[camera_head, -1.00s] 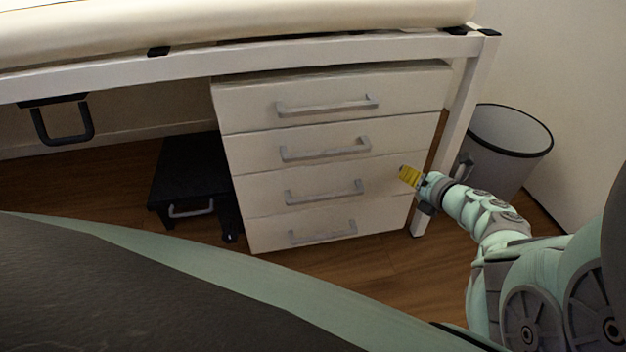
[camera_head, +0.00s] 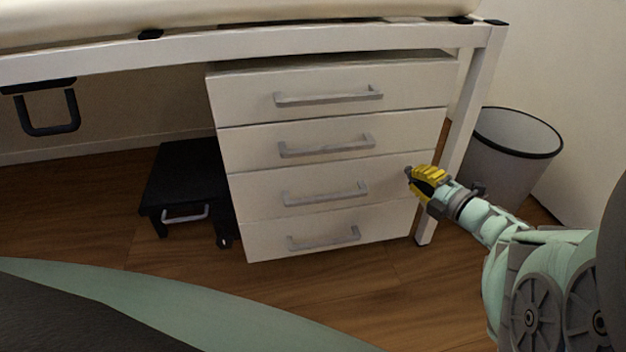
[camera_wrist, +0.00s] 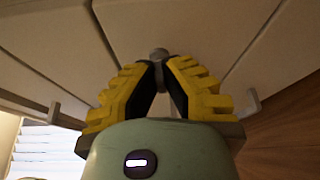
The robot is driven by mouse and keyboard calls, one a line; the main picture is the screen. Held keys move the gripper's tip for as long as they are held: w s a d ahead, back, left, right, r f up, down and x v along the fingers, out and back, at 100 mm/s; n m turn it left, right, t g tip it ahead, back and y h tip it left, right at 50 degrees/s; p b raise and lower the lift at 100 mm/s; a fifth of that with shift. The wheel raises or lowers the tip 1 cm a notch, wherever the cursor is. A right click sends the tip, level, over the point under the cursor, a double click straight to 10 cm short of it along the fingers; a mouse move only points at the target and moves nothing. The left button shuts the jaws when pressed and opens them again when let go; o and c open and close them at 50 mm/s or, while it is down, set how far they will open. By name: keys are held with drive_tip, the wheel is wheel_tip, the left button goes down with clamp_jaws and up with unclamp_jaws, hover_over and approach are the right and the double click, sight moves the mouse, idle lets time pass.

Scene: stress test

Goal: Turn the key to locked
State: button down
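The white drawer cabinet (camera_head: 232,193) stands under the table, its drawer fronts facing me. A small grey rounded piece, seemingly the key (camera_wrist: 158,53), shows at my fingertips in the wrist view, against the pale drawer fronts. A small grey piece also shows at the tip of the fingers in the head view (camera_head: 408,171). My gripper (camera_wrist: 161,63) has yellow fingers with dark pads, drawn close together at the tips around the grey piece. Whether they press on it is unclear. The lock face and the key's angle cannot be made out.
A grey bin (camera_head: 512,150) stands right of the table leg (camera_head: 473,120). A black low unit (camera_head: 182,175) is left of the cabinet. The tabletop frame (camera_head: 300,41) runs above the drawers. Wooden floor (camera_head: 370,290) is clear in front.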

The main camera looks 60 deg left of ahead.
drive_tip(key=shift+f+m, duration=0.15)
drive_tip(key=shift+m, duration=0.45)
drive_tip(key=shift+b, duration=0.3)
drive_tip(key=c, duration=1.1)
unclamp_jaws()
drive_tip(key=shift+a, duration=0.1)
drive_tip(key=d, duration=1.2)
drive_tip(key=shift+d, duration=0.1)
